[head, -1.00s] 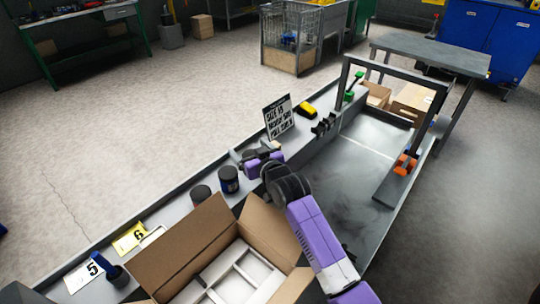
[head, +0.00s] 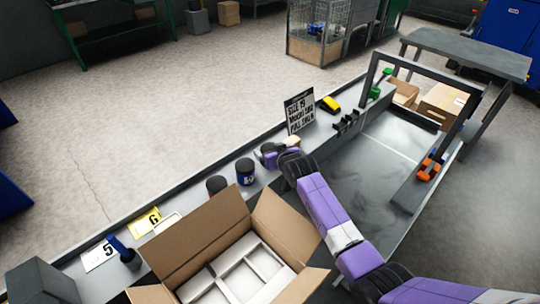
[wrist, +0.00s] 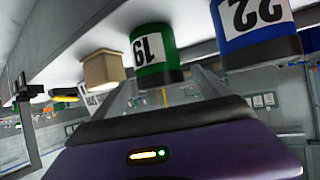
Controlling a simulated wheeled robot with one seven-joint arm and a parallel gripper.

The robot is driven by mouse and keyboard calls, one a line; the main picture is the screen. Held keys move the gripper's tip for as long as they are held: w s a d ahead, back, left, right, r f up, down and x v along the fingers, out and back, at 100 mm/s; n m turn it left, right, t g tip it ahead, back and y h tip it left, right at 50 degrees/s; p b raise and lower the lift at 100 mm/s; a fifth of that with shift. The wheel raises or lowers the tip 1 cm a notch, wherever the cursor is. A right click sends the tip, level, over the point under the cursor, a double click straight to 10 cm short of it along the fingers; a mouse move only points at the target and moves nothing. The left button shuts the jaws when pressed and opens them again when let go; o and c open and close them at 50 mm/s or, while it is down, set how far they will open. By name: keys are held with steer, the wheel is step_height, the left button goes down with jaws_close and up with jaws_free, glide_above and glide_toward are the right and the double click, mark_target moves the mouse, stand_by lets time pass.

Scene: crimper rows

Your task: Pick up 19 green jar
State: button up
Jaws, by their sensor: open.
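The green jar (wrist: 155,58) shows in the wrist view, which is upside down, with a white label reading 19 and a dark lid. It is just beyond the fingers of my gripper (wrist: 168,88), which is open and empty, roughly in line with the gap. In the head view my gripper (head: 270,153) is over the narrow ledge, and I cannot make out the green jar there. A blue jar (wrist: 255,28) labelled 22 stands close beside the green one in the wrist view.
In the head view a dark jar with a blue label (head: 245,172) and another dark jar (head: 216,185) stand left of my gripper. An open cardboard box (head: 203,238) with white dividers is in front. A sign (head: 300,112) stands behind, right of my gripper.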

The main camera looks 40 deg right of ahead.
steer(key=shift+w+d+f, duration=0.15)
steer(key=shift+w+f, duration=0.25)
steer(key=shift+w, duration=0.2)
jaws_close()
steer(key=shift+r, duration=0.15)
